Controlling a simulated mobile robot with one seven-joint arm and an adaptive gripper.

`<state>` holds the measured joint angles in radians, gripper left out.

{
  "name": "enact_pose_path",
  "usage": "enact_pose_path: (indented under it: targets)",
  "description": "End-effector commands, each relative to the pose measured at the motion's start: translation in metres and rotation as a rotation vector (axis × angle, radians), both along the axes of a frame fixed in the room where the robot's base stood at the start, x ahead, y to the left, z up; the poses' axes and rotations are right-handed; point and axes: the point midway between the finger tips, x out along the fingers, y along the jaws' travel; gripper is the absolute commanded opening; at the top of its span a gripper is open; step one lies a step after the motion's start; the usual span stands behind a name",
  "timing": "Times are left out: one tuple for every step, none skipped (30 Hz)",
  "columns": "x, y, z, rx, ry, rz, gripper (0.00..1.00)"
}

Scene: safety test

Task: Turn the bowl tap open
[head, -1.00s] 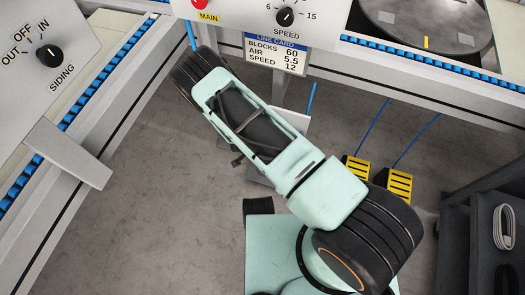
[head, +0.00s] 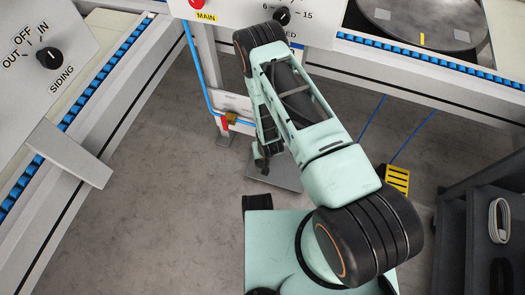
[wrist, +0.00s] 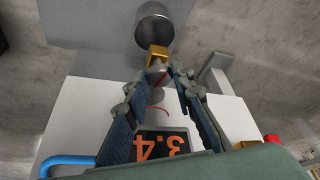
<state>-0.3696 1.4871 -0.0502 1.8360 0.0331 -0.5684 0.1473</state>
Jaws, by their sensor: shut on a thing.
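In the wrist view a grey metal bowl (wrist: 153,28) hangs at the top, with a small brass tap (wrist: 157,52) at its end. A short grey piece, with a little red by it, sits just beyond the brass. My gripper (wrist: 159,76) has its fingertips on either side of this grey end piece and is shut on the tap. In the head view my gripper (head: 262,162) is low under the front panel, beside my forearm. The bowl and tap are hidden there. The tap's turn angle is hard to tell.
A display (wrist: 163,145) reading 3.4, upside down, lies behind my fingers. A red-handled brass valve (head: 230,119) sits on a blue pipe (head: 200,80) left of my arm. A yellow pedal (head: 397,180) and dark shelf (head: 455,225) are right. Floor at left is clear.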

Motion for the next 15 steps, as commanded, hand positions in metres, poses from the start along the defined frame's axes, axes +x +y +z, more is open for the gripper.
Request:
enact_pose_path:
  targets:
    - [0.0022, 0.0008, 0.0000, 0.003, -0.004, 0.018, 0.00]
    - [0.0021, 0.0009, 0.0000, 0.003, -0.005, 0.029, 0.00]
    - [0.0022, 0.0010, -0.0001, 0.003, -0.005, 0.042, 0.00]
    - [0.0022, 0.0009, -0.0001, 0.003, -0.004, 0.050, 0.00]
    - [0.0022, 0.0008, -0.0001, 0.002, -0.005, 0.057, 0.00]
    - [0.0022, 0.0007, -0.0001, 0.002, -0.005, 0.065, 0.00]
    - [0.0022, 0.0008, -0.0001, 0.002, -0.005, 0.071, 0.00]
    - [0.0022, 0.0007, -0.0001, 0.002, -0.005, 0.075, 0.00]
    - [0.0023, 0.0008, -0.0001, 0.003, -0.005, 0.080, 0.00]
    - [0.0023, 0.0007, -0.0001, 0.002, -0.005, 0.082, 0.00]
    - [0.0023, 0.0008, -0.0001, 0.002, -0.005, 0.083, 0.00]
    - [0.0024, 0.0008, 0.0000, 0.002, -0.005, 0.085, 0.00]
    - [0.0024, 0.0008, -0.0001, 0.002, -0.005, 0.085, 0.00]
    - [0.0024, 0.0008, -0.0001, 0.002, -0.005, 0.086, 0.00]
    - [0.0024, 0.0008, -0.0001, 0.002, -0.005, 0.086, 0.00]
